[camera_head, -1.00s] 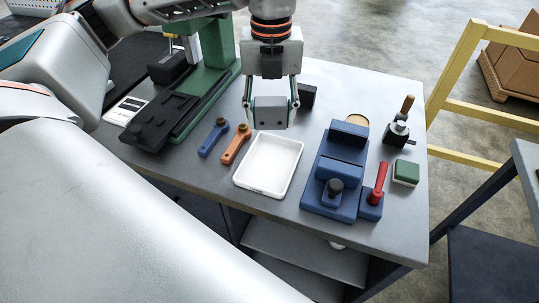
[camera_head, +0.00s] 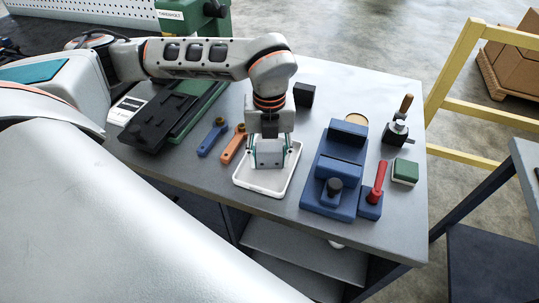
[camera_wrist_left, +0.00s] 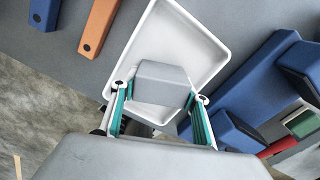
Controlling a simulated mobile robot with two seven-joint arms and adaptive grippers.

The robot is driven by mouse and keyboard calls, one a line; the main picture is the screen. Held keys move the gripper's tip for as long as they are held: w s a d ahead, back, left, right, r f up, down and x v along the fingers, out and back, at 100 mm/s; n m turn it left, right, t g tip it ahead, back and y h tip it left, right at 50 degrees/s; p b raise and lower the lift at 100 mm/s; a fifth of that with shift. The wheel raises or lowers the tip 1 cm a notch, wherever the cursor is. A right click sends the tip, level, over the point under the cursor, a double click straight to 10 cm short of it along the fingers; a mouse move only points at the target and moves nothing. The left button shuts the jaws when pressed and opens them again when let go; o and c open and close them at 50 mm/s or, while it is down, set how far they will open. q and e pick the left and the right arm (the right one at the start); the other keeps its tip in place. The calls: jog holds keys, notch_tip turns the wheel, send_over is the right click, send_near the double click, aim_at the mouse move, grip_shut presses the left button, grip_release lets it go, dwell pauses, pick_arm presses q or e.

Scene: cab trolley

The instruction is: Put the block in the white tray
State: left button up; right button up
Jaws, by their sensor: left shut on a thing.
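The grey block (camera_head: 269,155) is held between the fingers of my left gripper (camera_head: 268,163). In the left wrist view the block (camera_wrist_left: 164,82) sits between the green-lined fingertips, over the white tray. The white tray (camera_head: 250,186) lies on the grey table, a shallow rectangle with a raised rim; its rim also shows in the left wrist view (camera_wrist_left: 204,31). The gripper and block are within the tray's outline. I cannot tell whether the block touches the tray floor. My right gripper is not in view.
A black cube (camera_head: 304,94) sits behind, and a green-topped sponge (camera_head: 405,172) at the right.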

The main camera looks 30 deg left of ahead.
aim_at(270, 149)
pick_arm(q)
jog(key=o, duration=1.2)
jog(key=shift+c, duration=0.2)
notch_tip(270, 149, up, 12)
jog(key=shift+r, duration=0.1)
